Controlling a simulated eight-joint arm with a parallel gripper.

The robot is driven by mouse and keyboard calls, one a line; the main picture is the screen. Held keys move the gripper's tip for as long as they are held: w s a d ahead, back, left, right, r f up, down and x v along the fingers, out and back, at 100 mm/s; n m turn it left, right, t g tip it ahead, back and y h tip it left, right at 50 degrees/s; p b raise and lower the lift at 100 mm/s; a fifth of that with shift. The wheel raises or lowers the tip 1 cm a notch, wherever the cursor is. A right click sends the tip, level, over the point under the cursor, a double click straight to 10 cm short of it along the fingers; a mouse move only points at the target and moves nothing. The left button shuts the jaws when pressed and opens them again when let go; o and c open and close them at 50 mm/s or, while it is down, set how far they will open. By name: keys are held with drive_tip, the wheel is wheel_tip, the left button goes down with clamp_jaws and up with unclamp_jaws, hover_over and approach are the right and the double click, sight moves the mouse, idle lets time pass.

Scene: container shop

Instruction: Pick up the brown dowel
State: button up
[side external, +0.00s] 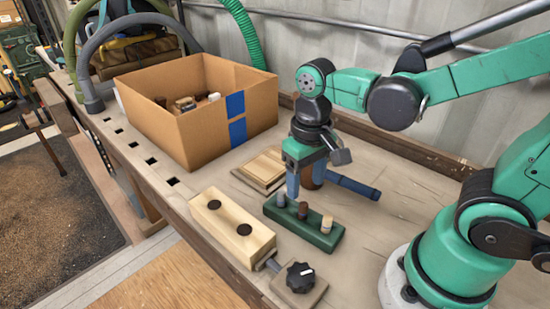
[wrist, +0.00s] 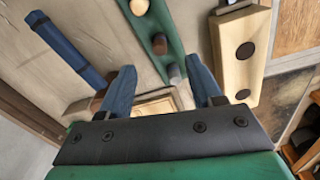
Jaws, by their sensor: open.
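The brown dowel (side external: 303,209) stands upright in the middle of a green block (side external: 275,214), between a grey-blue peg (side external: 281,199) and a pale peg (side external: 326,224). In the wrist view the brown dowel (wrist: 159,45) shows just beyond the fingertips, with the grey peg (wrist: 174,75) nearer to me and the pale peg (wrist: 139,7) farther off. My gripper (side external: 302,188) is open and empty, its blue fingers pointing down above and behind the block in the side view. The gripper also shows in the wrist view (wrist: 161,66).
A blue-handled tool (side external: 355,186) lies behind the block, its brown end (side external: 313,176) partly hidden by my fingers. A wooden plate (side external: 262,168) lies behind. A pale wooden block (side external: 232,222) with two dark holes and a black knob (side external: 300,277) are in front. A cardboard box (side external: 188,123) stands back left.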

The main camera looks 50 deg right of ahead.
sight(304, 204)
drive_tip(key=shift+f, duration=2.75)
clamp_jaws()
